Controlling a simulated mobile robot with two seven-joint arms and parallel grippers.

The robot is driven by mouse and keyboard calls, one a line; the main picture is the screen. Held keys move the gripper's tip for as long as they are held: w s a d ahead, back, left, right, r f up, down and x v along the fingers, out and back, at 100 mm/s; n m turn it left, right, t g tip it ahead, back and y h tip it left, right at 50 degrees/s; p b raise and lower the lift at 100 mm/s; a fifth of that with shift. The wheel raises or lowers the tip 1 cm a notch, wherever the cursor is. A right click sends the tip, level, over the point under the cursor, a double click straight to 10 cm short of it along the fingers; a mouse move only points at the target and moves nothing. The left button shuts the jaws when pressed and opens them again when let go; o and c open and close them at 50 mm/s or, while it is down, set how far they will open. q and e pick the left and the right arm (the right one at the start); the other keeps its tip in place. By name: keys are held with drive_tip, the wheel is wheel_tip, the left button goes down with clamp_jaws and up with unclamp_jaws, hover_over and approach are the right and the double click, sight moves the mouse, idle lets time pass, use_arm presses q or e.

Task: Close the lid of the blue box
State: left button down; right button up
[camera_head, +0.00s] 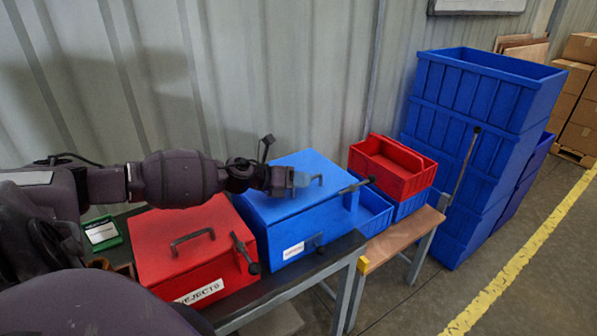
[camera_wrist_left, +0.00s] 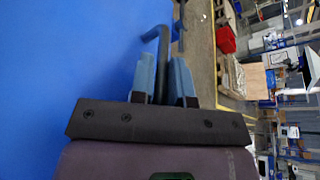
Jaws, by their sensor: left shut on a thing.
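The blue box (camera_head: 291,239) stands on the dark bench, with a white label on its front. Its blue lid (camera_head: 305,163) lies flat or nearly flat over the box, and I see no clear gap under it. My left gripper (camera_head: 303,180) is over the lid and shut on the dark lid handle (camera_head: 318,180). In the left wrist view, the handle (camera_wrist_left: 158,38) runs between the two grey-blue fingers of the gripper (camera_wrist_left: 163,78), with the blue lid surface (camera_wrist_left: 60,70) to the left. My right gripper is not in view.
A red box (camera_head: 185,240) with a handle and a black lever stands close on the left. A corrugated wall is behind.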

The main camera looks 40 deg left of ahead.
use_arm(q)
drive_tip(key=shift+s+d+f, duration=0.2)
drive_tip(key=shift+d+f, duration=0.1)
drive_tip(key=shift+f, duration=0.25)
drive_tip(key=c, duration=1.2)
unclamp_jaws()
drive_tip(key=shift+d, duration=0.1)
drive_tip(key=shift+o, duration=0.2)
drive_tip(key=shift+w+a+r, duration=0.1)
drive_tip(key=shift+a+r, duration=0.05)
drive_tip(key=shift+a, duration=0.05)
drive_tip(key=shift+a, duration=0.1)
drive_tip(key=shift+s+a+r, duration=0.1)
drive_tip(key=shift+s, duration=0.1)
wheel_tip(320, 180, up, 3)
hover_over(263, 202)
drive_tip(key=shift+r, duration=0.2)
